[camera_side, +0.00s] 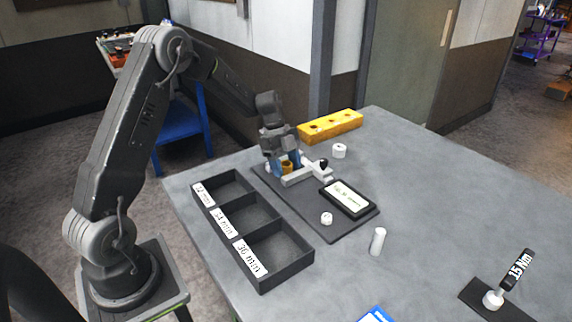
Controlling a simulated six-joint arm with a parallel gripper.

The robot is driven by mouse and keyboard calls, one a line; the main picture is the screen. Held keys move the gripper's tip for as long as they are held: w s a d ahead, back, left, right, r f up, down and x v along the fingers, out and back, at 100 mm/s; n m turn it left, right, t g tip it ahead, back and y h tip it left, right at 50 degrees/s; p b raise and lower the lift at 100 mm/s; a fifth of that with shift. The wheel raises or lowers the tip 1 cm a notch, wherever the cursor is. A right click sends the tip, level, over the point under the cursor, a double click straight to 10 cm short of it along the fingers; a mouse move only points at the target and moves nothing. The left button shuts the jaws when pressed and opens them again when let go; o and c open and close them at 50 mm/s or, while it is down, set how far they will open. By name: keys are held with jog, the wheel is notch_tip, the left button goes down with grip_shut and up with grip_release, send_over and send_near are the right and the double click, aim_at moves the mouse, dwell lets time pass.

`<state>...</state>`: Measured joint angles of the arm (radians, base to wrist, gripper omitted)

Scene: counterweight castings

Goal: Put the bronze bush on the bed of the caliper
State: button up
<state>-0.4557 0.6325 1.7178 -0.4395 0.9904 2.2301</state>
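The caliper (306,176) is a pale grey device with a dark knob, lying on a dark board. The bronze bush (287,168) is a small golden-brown piece at the caliper's left end. My gripper (284,163) points down there, with its blue fingers on either side of the bush. Whether the fingers press on the bush cannot be made out at this size. It is also unclear whether the bush rests on the caliper's bed or is just above it, as the fingers partly hide it.
A black-framed display (348,198) lies on the board (318,222). A black three-compartment tray (291,277) with size labels stands left of it, empty. A yellow holed block (331,125) is behind.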

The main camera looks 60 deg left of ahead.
jog(key=shift+o, duration=0.7)
jog(key=shift+r, duration=0.1)
jog(key=v, duration=1.1)
jog(key=s+d+r+n+y, duration=0.2)
jog(key=s+d+r+n, duration=0.1)
jog(key=d+r, duration=0.3)
jog(key=s+d+n+t+y, duration=0.1)
jog(key=s+d+n+t, duration=0.1)
jog(key=s+d+n, duration=0.4)
jog(key=s+d+r+n+t+y, duration=0.1)
jog(key=s+d+n+t, duration=0.2)
jog(key=s+d+n, duration=0.4)
jog(key=s+n, duration=0.1)
jog(key=s, duration=0.7)
jog(key=shift+s+d+r+y, duration=0.15)
jog(key=shift+d+r+y, duration=0.1)
jog(key=shift+r+y, duration=0.1)
